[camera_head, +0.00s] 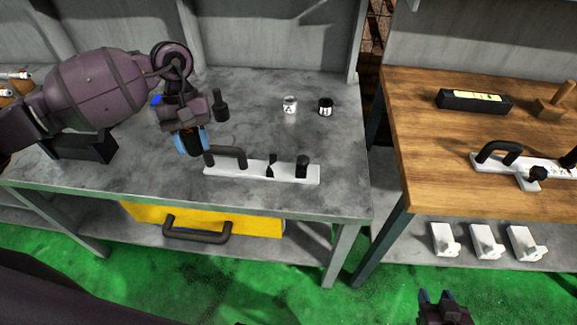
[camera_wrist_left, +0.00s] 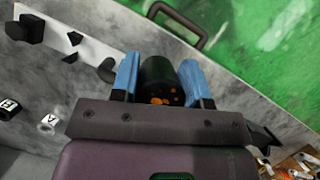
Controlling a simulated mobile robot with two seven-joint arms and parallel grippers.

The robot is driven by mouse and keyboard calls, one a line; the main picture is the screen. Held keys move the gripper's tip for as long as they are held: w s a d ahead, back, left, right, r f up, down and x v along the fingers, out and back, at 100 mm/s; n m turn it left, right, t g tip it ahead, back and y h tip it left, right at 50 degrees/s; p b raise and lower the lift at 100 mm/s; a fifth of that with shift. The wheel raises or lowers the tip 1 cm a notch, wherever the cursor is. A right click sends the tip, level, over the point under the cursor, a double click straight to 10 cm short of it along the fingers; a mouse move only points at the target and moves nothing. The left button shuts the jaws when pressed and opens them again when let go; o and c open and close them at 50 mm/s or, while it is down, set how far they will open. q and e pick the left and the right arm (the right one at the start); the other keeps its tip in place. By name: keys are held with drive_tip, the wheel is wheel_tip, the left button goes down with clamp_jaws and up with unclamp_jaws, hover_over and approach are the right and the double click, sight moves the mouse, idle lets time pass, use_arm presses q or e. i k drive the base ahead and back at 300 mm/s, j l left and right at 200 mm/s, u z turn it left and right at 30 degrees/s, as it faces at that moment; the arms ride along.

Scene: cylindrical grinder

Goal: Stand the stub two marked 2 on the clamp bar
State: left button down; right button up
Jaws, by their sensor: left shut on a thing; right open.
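My left gripper (camera_head: 189,141) is shut on a dark cylindrical stub, held above the grey table near the left end of a white bar. In the left wrist view the stub (camera_wrist_left: 160,80) sits between the blue fingers, with orange dots on its end; I cannot read a 2 on it. The white bar (camera_head: 254,173), likely the clamp bar, lies near the table's front edge with a black arched handle, a thin dark piece and a dark block on it. It also shows in the left wrist view (camera_wrist_left: 88,53). My right gripper (camera_head: 440,301) is open and empty, low at the bottom right.
A white labelled cup (camera_head: 290,105) and a black one (camera_head: 326,107) stand behind the bar. A black peg (camera_head: 220,105) and a black block (camera_head: 84,147) are on the grey table (camera_head: 345,150). The wooden table (camera_head: 430,130) holds another white bar (camera_head: 505,164).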

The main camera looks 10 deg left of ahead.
sight(281, 169)
drive_tip(key=i+l+u, duration=0.1)
drive_tip(key=l, duration=0.4)
drive_tip(key=i+l+u, duration=0.1)
drive_tip(key=l, duration=0.4)
drive_tip(key=i+l+u, duration=0.1)
drive_tip(key=l, duration=0.4)
